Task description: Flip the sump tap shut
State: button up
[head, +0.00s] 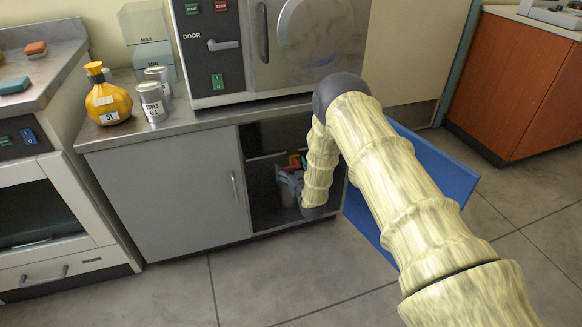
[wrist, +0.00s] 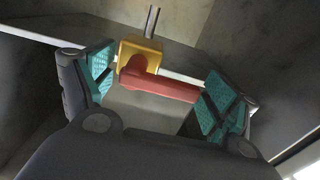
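The sump tap has a yellow body (wrist: 140,50) and a red lever (wrist: 160,84). A grey metal pipe (wrist: 152,20) rises from the body. In the wrist view the lever points right, across the pipe's line. My gripper (wrist: 158,68) is open, with teal pads on either side of the tap. The left pad is beside the body. The right pad is close to the lever's free end; I cannot tell if they touch. In the head view my gripper (head: 289,178) is inside the low cabinet, near the small red lever (head: 294,158), mostly hidden by my arm.
The cabinet's blue door (head: 412,170) stands open on the right. The grey left door (head: 185,185) is shut. The incubator (head: 225,50) stands on the counter above, beside a yellow flask (head: 106,98) and metal cans (head: 152,102). The floor in front is clear.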

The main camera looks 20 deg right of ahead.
jog(key=shift+s, duration=0.1)
jog(key=s, duration=1.1)
jog(key=shift+s+d, duration=0.2)
jog(key=shift+s, duration=0.2)
jog(key=s+a+f+g, duration=0.2)
jog(key=s+f+g, duration=0.4)
jog(key=s, duration=0.6)
jog(key=s+a+f+g, duration=0.1)
jog(key=s+f+g, duration=0.3)
jog(key=s+f, duration=0.7)
jog(key=s+a+r+m+g, duration=0.2)
jog(key=s+g, duration=0.6)
jog(key=s, duration=2.2)
notch_tip(320, 180, up, 31)
jog(key=n+p, duration=0.1)
jog(key=p, duration=2.9)
jog(key=shift+w+h, duration=0.3)
jog(key=shift+w, duration=0.1)
